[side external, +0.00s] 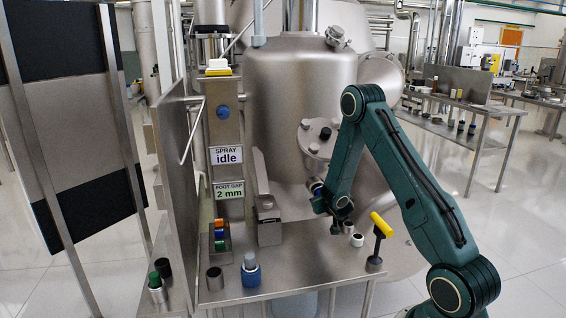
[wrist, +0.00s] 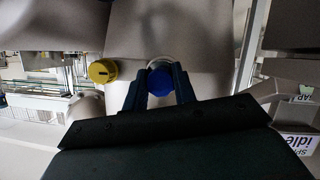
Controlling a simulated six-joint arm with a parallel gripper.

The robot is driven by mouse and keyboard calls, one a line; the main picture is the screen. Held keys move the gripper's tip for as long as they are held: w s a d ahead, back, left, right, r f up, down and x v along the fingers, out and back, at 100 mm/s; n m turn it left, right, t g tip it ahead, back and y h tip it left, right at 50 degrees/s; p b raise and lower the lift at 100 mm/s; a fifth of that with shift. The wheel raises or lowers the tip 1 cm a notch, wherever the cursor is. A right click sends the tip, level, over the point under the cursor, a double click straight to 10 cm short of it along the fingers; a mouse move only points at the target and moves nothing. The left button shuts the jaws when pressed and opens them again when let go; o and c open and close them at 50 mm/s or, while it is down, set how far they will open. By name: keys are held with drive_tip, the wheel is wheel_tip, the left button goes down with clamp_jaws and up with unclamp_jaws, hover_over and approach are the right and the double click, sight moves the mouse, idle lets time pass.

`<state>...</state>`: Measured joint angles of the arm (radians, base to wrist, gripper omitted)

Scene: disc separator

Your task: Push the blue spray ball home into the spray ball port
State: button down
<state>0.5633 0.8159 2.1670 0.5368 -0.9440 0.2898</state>
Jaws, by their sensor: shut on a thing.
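In the wrist view the blue spray ball (wrist: 160,81) sits between the two dark fingers of my gripper (wrist: 162,75), which is shut on it. A pale round rim (wrist: 160,62), perhaps the spray ball port, shows just beyond the ball. The ball hides most of the rim, so I cannot tell how deep the ball sits. In the side view my gripper (side external: 323,201) is low in front of the steel vessel (side external: 290,90), below its round flange with a black knob. The contact there is too small and covered to judge.
A yellow knob (wrist: 102,71) is left of the ball in the wrist view. On the bench stand a yellow-topped T-handle (side external: 380,228), small white-topped cylinders (side external: 357,240) and a blue-based grey part (side external: 251,276).

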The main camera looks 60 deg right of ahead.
drive_tip(key=shift+w+d, duration=0.7)
drive_tip(key=c, duration=1.1)
unclamp_jaws()
drive_tip(key=shift+o, duration=0.2)
drive_tip(key=shift+s+a, duration=0.1)
drive_tip(key=shift+a, duration=0.05)
drive_tip(key=v, duration=1.3)
drive_tip(key=shift+a+r, duration=0.2)
drive_tip(key=shift+s, duration=0.15)
